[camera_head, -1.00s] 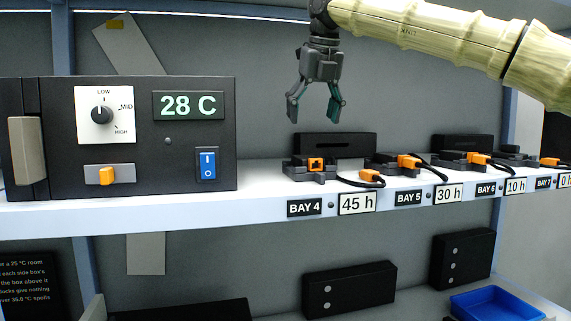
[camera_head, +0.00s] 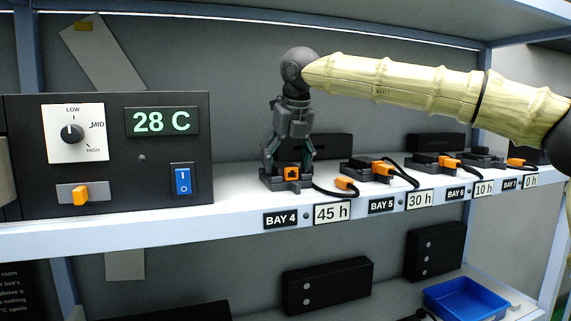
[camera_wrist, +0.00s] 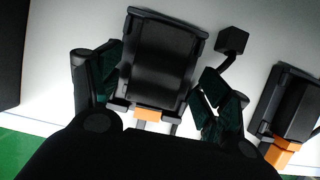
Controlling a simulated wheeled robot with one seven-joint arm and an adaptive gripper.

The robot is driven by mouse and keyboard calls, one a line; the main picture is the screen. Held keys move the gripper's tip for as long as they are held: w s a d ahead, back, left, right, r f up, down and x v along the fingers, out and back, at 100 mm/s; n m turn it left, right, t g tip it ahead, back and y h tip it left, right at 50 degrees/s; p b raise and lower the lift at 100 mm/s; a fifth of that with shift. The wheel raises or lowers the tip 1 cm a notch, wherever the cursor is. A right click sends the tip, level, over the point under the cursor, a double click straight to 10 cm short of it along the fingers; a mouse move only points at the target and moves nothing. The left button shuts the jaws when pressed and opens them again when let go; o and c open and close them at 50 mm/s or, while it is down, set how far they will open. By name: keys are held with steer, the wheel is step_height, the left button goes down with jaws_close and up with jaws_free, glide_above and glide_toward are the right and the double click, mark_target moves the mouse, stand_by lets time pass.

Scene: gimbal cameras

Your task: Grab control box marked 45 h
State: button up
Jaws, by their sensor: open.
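The control box (camera_head: 290,174) at Bay 4 is a small dark box with an orange port on its front. It sits on the shelf above the tag marked 45 h (camera_head: 332,212). My gripper (camera_head: 289,166) points down over this box, its fingers open on either side. In the wrist view the box (camera_wrist: 160,60) lies between the two open fingers (camera_wrist: 155,85), with its orange part towards the shelf's front edge. I cannot tell whether the fingers touch it. An orange plug (camera_head: 345,184) on a black cable lies just right of the box.
Similar dark boxes with orange plugs stand to the right, the nearest at Bay 5 (camera_head: 372,168). A large black unit (camera_head: 110,155) showing 28 C stands to the left. Below are black boxes (camera_head: 327,285) and a blue tray (camera_head: 465,300).

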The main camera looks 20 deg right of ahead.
steer(key=shift+w+a+f, duration=0.15)
steer(key=shift+f, duration=0.2)
steer(key=c, duration=1.2)
steer(key=shift+r, duration=0.1)
